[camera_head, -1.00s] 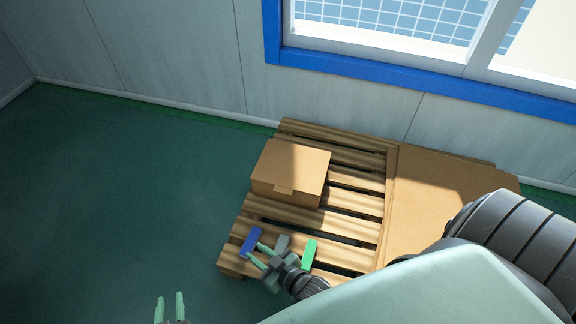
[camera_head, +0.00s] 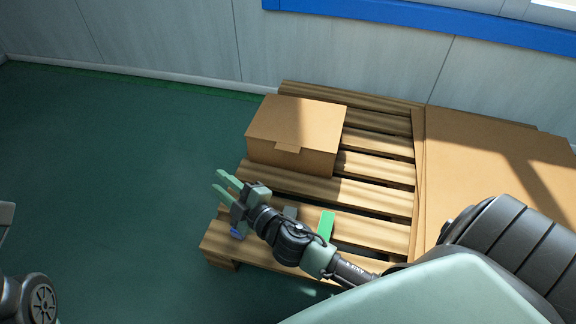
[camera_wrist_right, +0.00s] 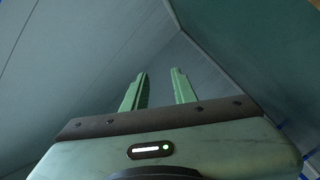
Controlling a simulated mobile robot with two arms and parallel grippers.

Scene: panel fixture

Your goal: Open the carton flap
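A brown carton (camera_head: 292,130) stands on the wooden pallet with its top closed. A small flap tab (camera_head: 288,148) hangs over the top of its front face. My right gripper (camera_head: 223,183) is to the left of and in front of the carton, apart from it. Its two green fingers are apart with nothing between them; the right wrist view shows the open fingers (camera_wrist_right: 160,92) against wall and floor, with no carton in sight. My left arm shows only in part at the lower left edge of the head view, and its fingers are out of view.
The pallet (camera_head: 375,185) also bears a large flat brown sheet or box (camera_head: 490,150) at right. A green block (camera_head: 326,225), a grey block (camera_head: 291,212) and a mostly hidden blue block (camera_head: 237,233) lie near its front. The green floor (camera_head: 110,170) at left is clear.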

